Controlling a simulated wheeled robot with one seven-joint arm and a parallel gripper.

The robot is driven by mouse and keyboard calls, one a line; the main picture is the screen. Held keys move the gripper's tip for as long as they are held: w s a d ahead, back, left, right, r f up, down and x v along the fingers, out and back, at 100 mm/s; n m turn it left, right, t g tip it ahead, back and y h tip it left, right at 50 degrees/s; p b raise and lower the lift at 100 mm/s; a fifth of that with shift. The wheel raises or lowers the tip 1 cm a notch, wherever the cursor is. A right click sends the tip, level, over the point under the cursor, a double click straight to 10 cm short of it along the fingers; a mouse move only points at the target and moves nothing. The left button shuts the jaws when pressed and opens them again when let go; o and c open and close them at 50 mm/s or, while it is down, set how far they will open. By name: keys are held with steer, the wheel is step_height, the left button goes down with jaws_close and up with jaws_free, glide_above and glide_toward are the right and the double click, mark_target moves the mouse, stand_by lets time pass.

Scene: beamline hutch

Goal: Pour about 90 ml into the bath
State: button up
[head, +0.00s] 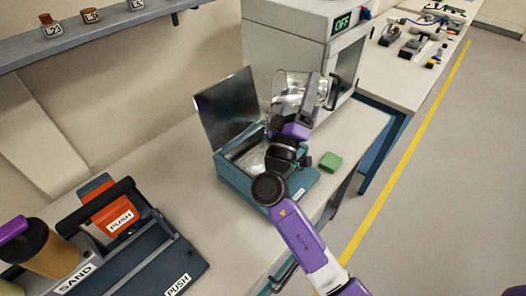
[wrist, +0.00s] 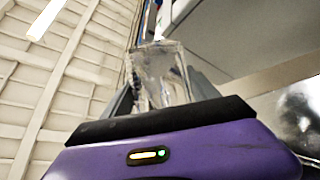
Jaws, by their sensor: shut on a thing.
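The bath (head: 226,174) is a teal box on the bench with its lid (head: 224,106) standing open at the back. Its shiny metal inside partly shows; my arm hides the right part. My gripper (head: 297,118) is shut on a clear jug (head: 290,88) with a dark handle (head: 333,92), held above the bath's back right side. The jug also shows between my fingers in the wrist view (wrist: 158,75). I cannot tell how far the jug is tilted, how much liquid it holds, or whether any is flowing.
A grey cabinet (head: 285,32) with an "OFF" display (head: 343,21) stands close behind the jug. A green block (head: 330,161) lies right of the bath. A dark caddy (head: 165,255) with "PUSH" labels and a brown container (head: 45,248) stand front left. A shelf (head: 105,30) holds small labelled jars.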

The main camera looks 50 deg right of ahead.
steer(key=shift+s+d+r+n, duration=0.15)
steer(key=shift+r+n, duration=0.05)
steer(key=shift+n, duration=0.1)
steer(key=shift+r+n+t+b, duration=0.3)
steer(key=shift+r+t+b, duration=0.05)
steer(key=shift+t+b, duration=0.15)
